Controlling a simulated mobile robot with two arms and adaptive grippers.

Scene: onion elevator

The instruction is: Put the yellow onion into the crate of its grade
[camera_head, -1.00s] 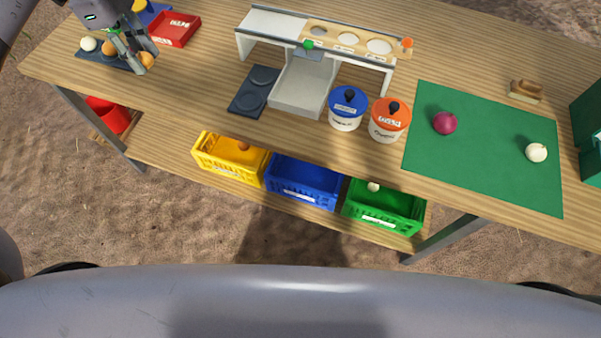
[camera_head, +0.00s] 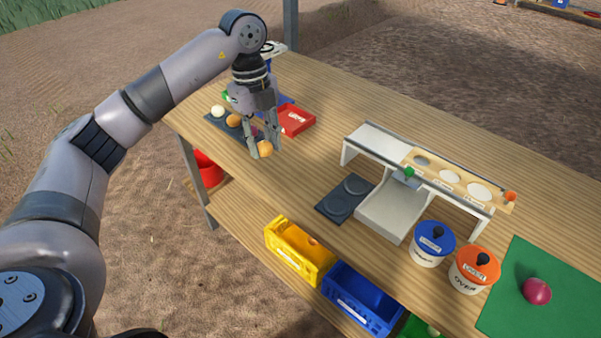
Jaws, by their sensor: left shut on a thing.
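My left gripper (camera_head: 263,145) is shut on the yellow onion (camera_head: 265,150) and holds it near the dark tray (camera_head: 212,122) at the table's left end. Whether the onion is clear of the tabletop is hard to tell. The yellow crate (camera_head: 287,257), with a brownish onion (camera_head: 314,240) in it, is on the lower shelf. Beside it are the blue crate (camera_head: 352,303) and the green crate (camera_head: 414,327), which is cut off by the picture's lower edge and holds a pale onion (camera_head: 432,331). My right gripper is out of view.
A white onion (camera_head: 218,111) and an orange onion (camera_head: 233,121) lie on the dark tray. A red tray (camera_head: 297,122) is close by. The white sizing stand (camera_head: 377,141), blue-lidded pot (camera_head: 433,243) and orange-lidded pot (camera_head: 474,269) stand to the right. A red onion (camera_head: 537,291) lies on the green mat (camera_head: 520,322).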

